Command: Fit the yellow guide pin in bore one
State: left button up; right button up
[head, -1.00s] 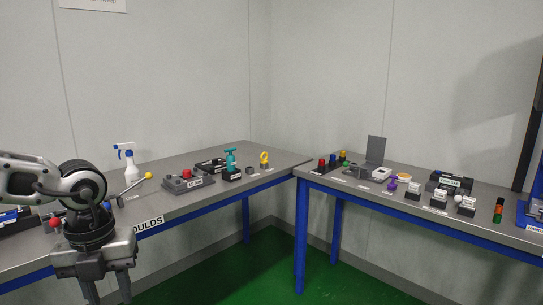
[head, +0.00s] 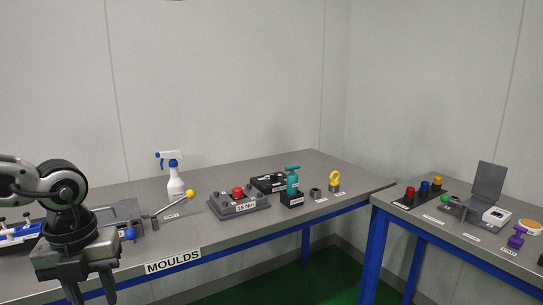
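A yellow-topped piece (head: 437,182), which may be the yellow guide pin, stands upright at the back end of a dark rack (head: 420,197) on the right-hand table. A blue-topped piece (head: 424,188) and a red-topped piece (head: 409,195) stand beside it in the same rack. I cannot make out which hole is bore one. My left gripper (head: 90,289) hangs at the lower left, in front of the MOULDS table, far from the rack. Its fingers point down, apart, with nothing between them. My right gripper is not in view.
The MOULDS table (head: 240,222) holds a grey fixture (head: 122,212) with a yellow-knobbed lever, a spray bottle (head: 174,184), a grey box with a red button (head: 238,199), a teal pump-topped piece (head: 292,180) and a yellow ring (head: 335,178). Green floor (head: 335,272) shows between the tables.

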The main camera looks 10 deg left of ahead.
aim_at(437, 179)
jog(key=z, duration=0.1)
jog(key=i, duration=2.45)
jog(key=z, duration=2)
jog(key=i, duration=0.7)
jog(key=z, duration=0.6)
